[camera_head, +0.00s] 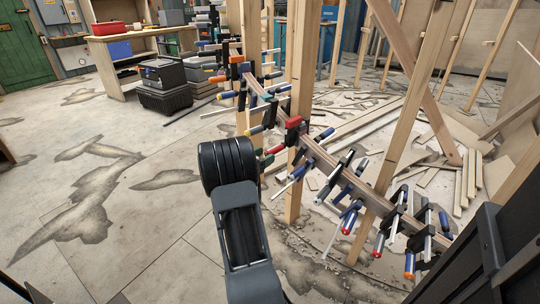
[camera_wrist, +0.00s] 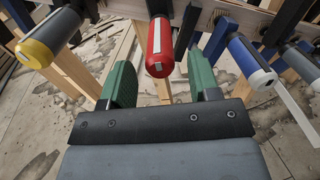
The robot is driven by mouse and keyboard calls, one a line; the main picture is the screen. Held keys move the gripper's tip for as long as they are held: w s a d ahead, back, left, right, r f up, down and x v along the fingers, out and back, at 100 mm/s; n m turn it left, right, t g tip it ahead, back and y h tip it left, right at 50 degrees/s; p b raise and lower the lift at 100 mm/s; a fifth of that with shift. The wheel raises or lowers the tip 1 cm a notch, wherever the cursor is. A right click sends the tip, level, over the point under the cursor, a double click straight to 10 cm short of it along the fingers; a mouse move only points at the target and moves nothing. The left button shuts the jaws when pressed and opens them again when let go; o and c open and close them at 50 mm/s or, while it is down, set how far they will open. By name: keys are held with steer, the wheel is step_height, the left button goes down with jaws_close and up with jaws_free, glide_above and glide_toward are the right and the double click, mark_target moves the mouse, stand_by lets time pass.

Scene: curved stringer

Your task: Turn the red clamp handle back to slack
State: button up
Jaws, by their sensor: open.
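The red clamp handle (camera_wrist: 160,50) is a red cylinder with a pale stripe, near the top middle of the wrist view. It hangs tilted from a clamp on the wooden stringer (camera_wrist: 205,12). My gripper (camera_wrist: 162,74) is open, with one green finger on each side of the handle's lower end. The fingers look apart from the handle, with a gap on both sides; the depth between them is hard to judge. In the head view the curved stringer (camera_head: 322,156) carries several clamps, and my arm partly hides the area around the gripper.
A yellow-and-grey handle (camera_wrist: 48,36) is close on the left in the wrist view; a blue-and-white handle (camera_wrist: 250,60) is close on the right. A wooden post (camera_head: 300,100) stands beside the stringer. Open concrete floor (camera_head: 100,190) lies left of my arm.

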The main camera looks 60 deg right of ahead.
mark_target(270, 152)
steer(key=shift+x, duration=1.6)
steer(key=c, duration=0.9)
steer(key=shift+f+n+b, duration=0.1)
steer(key=shift+n+b, duration=0.3)
steer(key=shift+c, duration=0.2)
